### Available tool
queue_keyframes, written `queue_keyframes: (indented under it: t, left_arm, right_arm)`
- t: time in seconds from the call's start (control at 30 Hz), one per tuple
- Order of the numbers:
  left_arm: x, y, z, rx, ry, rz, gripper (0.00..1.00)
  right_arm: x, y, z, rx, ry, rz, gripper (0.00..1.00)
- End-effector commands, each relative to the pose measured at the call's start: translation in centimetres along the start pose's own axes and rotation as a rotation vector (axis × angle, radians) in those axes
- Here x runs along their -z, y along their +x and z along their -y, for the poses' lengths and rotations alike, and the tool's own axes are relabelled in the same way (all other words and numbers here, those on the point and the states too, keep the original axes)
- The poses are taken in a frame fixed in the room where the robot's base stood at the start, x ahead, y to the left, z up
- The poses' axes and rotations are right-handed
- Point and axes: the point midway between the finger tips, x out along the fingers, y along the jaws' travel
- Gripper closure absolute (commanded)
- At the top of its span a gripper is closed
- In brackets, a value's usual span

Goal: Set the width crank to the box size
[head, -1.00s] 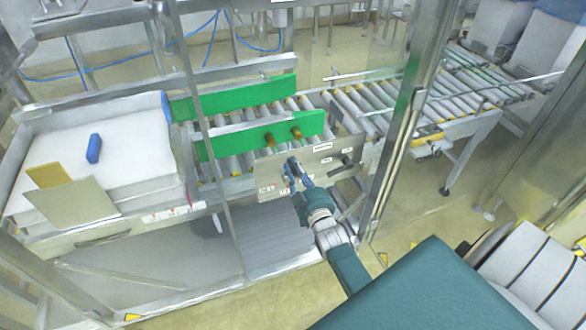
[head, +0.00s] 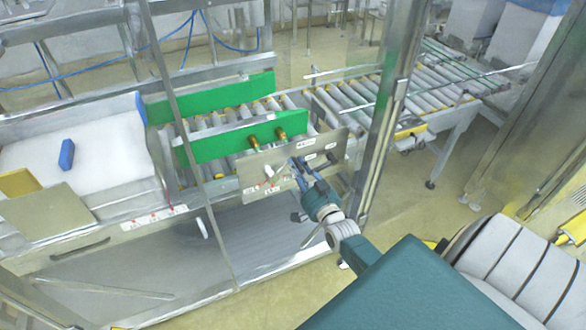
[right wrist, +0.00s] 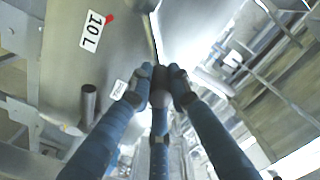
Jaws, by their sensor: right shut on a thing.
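The width panel (head: 252,168) is a grey metal plate on the front of the roller conveyor, with small labels and cranks. My right gripper (head: 298,166) is at the middle of its front face, with its fingers together. In the right wrist view my right gripper (right wrist: 160,76) has its fingers closed round a small dark crank handle (right wrist: 160,92), mostly hidden between them. A white "10 L" label (right wrist: 93,31) with a red mark at its edge is on the plate, left of the fingers. My left gripper is not in view.
Green guide boards (head: 215,145) stand over the rollers behind the panel. A second dark handle (head: 331,156) is at the panel's right. A metal post (head: 380,130) rises right of my gripper. A blue block (head: 67,154) lies on the white stack at left.

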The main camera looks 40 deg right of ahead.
Motion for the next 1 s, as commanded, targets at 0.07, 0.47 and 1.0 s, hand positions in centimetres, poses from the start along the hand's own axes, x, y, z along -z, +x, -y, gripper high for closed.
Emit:
queue_keyframes:
  t: [0.07, 0.47, 1.0]
  left_arm:
    - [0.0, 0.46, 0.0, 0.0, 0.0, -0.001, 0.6]
    - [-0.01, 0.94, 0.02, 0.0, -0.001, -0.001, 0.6]
    - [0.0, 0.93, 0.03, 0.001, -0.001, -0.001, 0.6]
  right_arm:
    - [-0.04, 0.01, -0.71, -0.003, 0.012, -0.003, 1.0]
    - [-0.28, 0.0, -1.42, -0.003, 0.008, -0.003, 1.0]
    - [-0.33, 0.0, -1.35, -0.003, 0.008, -0.002, 0.63]
